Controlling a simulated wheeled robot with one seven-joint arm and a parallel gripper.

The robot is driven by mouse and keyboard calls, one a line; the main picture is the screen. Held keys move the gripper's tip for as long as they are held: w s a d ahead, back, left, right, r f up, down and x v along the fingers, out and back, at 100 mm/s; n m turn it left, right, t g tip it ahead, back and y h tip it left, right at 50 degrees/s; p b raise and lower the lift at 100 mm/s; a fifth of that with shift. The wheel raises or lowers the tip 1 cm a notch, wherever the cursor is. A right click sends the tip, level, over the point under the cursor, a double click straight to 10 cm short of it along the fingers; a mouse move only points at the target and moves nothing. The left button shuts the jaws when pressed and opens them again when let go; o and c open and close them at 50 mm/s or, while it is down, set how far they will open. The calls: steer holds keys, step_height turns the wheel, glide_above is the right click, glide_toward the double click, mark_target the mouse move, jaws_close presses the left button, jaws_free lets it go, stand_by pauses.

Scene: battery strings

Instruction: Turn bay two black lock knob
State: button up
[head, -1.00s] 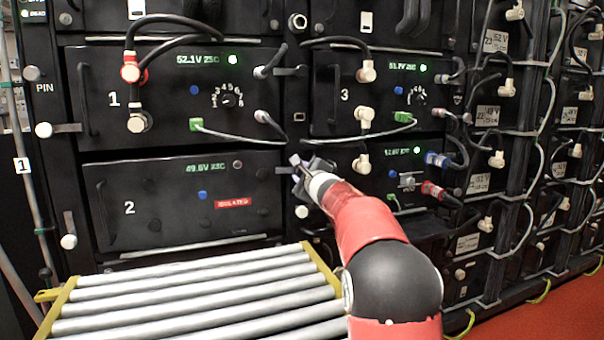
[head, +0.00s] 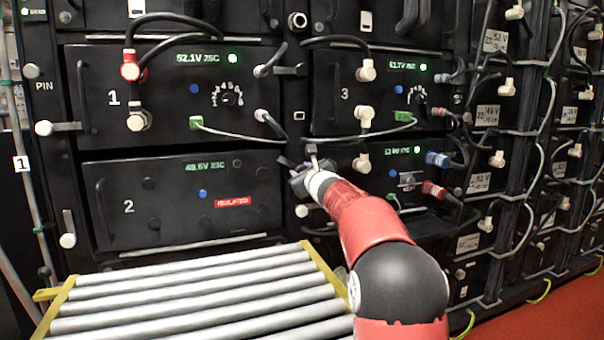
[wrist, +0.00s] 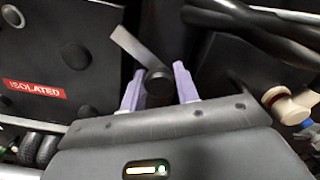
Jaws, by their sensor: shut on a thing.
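The bay two black lock knob (wrist: 154,84) stands between the two lavender fingers of my gripper (wrist: 158,92) in the wrist view, and the gripper is shut on it. A flat grey lock bar (wrist: 132,47) sticks out from the knob. In the head view my gripper (head: 303,180) is at the right edge of the bay two module (head: 150,228), and it hides the knob. That front reads 49.6V and carries a red ISOLATED label (head: 233,201).
A roller table (head: 190,287) with yellow side rails stands before bay two. Bay one (head: 160,110) above and bay three (head: 345,105) at upper right carry cables. Colored plugs (head: 437,159) and cables sit right of my gripper. Another lock knob (head: 68,241) is left of bay two.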

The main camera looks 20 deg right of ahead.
steer(key=m, duration=0.6)
steer(key=shift+p, duration=0.3)
steer(key=m+p, duration=0.1)
steer(key=m, duration=0.4)
steer(key=shift+m, duration=0.4)
steer(key=o, duration=1)
steer(key=shift+c, duration=0.2)
steer(key=s+b, duration=0.1)
steer(key=s, duration=0.6)
steer(key=shift+s+b, duration=0.35)
steer(key=shift+s, duration=0.05)
